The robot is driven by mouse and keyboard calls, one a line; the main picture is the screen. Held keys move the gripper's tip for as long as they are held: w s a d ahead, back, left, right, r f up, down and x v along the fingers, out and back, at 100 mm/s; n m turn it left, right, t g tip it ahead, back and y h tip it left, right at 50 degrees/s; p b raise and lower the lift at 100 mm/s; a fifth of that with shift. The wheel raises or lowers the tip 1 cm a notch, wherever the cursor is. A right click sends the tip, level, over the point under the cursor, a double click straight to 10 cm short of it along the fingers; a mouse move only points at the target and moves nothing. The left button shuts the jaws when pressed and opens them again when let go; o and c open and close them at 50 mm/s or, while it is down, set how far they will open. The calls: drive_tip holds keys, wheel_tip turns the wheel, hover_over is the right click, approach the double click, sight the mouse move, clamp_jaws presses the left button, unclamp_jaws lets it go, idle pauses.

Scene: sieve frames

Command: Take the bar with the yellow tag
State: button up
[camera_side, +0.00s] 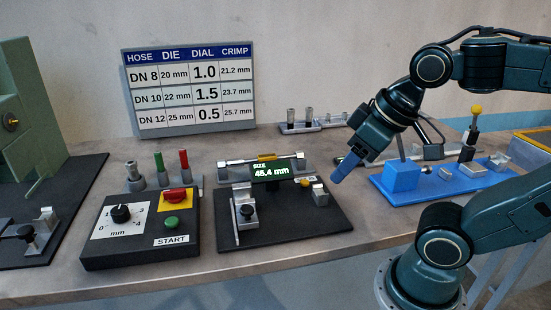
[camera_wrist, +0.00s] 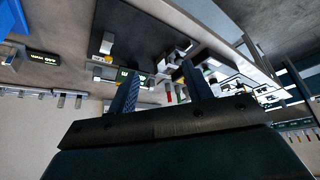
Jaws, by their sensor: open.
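A silver bar (camera_side: 236,161) with a yellow tag (camera_side: 267,157) at its middle lies behind the size display, which reads 45.4 mm and hides part of it. My gripper (camera_side: 345,170) hangs in the air to the right of the bar and apart from it, pointing down and left. In the wrist view my gripper (camera_wrist: 160,88) shows two blue fingers spread apart with nothing held between them. I cannot make out the tagged bar for sure in the wrist view.
The size display (camera_side: 271,170) stands on a black gauge plate (camera_side: 285,225). A control box (camera_side: 140,230) stands left, with green and red pieces behind it. A blue fixture (camera_side: 430,182) stands right. A chart (camera_side: 190,88) stands at the back, beside a small rack (camera_side: 312,125).

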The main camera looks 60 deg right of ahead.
drive_tip(key=w+d+r+n, duration=0.2)
drive_tip(key=w+r, duration=0.2)
drive_tip(key=w, duration=0.6)
drive_tip(key=n+g+y, duration=0.2)
drive_tip(key=n+y, duration=0.1)
drive_tip(key=n, duration=0.4)
hover_over(268, 155)
drive_tip(key=s+d, duration=0.2)
drive_tip(key=shift+a+f, duration=0.2)
drive_tip(key=shift+f, duration=8.25)
drive_tip(key=shift+w+f, duration=0.1)
drive_tip(key=shift+x, duration=2.5)
drive_tip(key=shift+a, duration=0.15)
